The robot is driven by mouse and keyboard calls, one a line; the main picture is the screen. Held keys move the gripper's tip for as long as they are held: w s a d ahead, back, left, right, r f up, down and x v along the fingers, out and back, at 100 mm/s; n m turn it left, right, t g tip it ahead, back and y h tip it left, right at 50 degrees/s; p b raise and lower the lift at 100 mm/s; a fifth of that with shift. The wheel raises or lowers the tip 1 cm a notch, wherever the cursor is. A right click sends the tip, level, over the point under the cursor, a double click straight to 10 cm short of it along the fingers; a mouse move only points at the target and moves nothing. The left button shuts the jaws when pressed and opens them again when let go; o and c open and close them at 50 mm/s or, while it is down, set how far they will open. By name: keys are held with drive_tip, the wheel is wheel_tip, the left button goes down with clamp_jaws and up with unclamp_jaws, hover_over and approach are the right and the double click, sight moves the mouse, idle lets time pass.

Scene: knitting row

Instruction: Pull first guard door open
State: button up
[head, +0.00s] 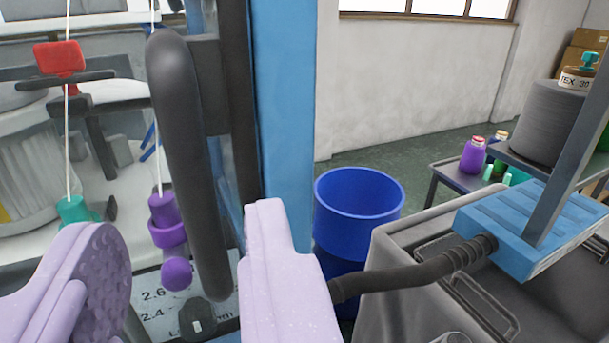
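The guard door shows at the left as a clear pane with a dark edge strip (237,110) beside a blue upright post (285,100). Its handle (183,130) is a long dark grey vertical bar. The door looks closed or nearly closed against the post, but I cannot tell which. My gripper (185,235) is open, with one lilac finger at the lower left and one right of the handle. The lower part of the handle shows between the fingers in the picture. I see no clear contact, and the depth between them is hard to judge.
Behind the pane are yarn strands, a red part (60,62) and a purple part (165,220). To the right stand a blue bin (360,195), a grey cart with a dark hose (420,275), and a table with a grey yarn cone (550,120). Floor shows beyond the bin.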

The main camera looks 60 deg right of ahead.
sight(191, 190)
drive_tip(key=x, duration=0.6)
drive_tip(key=shift+w+d, duration=0.1)
drive_tip(key=shift+w, duration=0.05)
clamp_jaws()
